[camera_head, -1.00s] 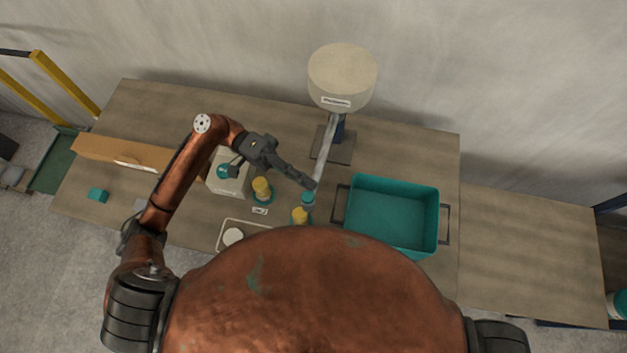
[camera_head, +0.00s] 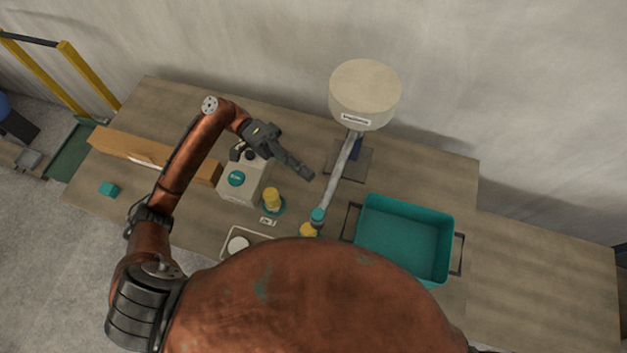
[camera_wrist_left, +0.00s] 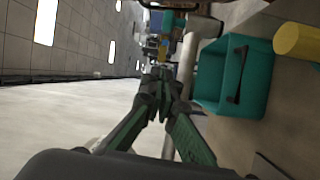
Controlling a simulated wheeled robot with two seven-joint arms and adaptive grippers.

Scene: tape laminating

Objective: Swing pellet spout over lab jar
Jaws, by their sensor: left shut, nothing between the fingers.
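The cream pellet hopper (camera_head: 365,92) stands at the back of the table. Its pale spout (camera_head: 341,178) slopes toward the front and ends in a teal tip (camera_head: 317,214). The tip appears at or just above a yellow piece (camera_head: 308,230), partly hidden by my body. A yellow-topped jar (camera_head: 272,199) stands on a teal round base to the left; I cannot tell which yellow item is the lab jar. My left gripper (camera_head: 311,175) is shut and empty, left of the spout and apart from it. Its closed fingers also show in the left wrist view (camera_wrist_left: 160,78).
A teal bin (camera_head: 405,238) with dark handles stands right of the spout. A tray (camera_head: 262,232) with a white disc lies in front. A long brown box (camera_head: 125,147) lies at left.

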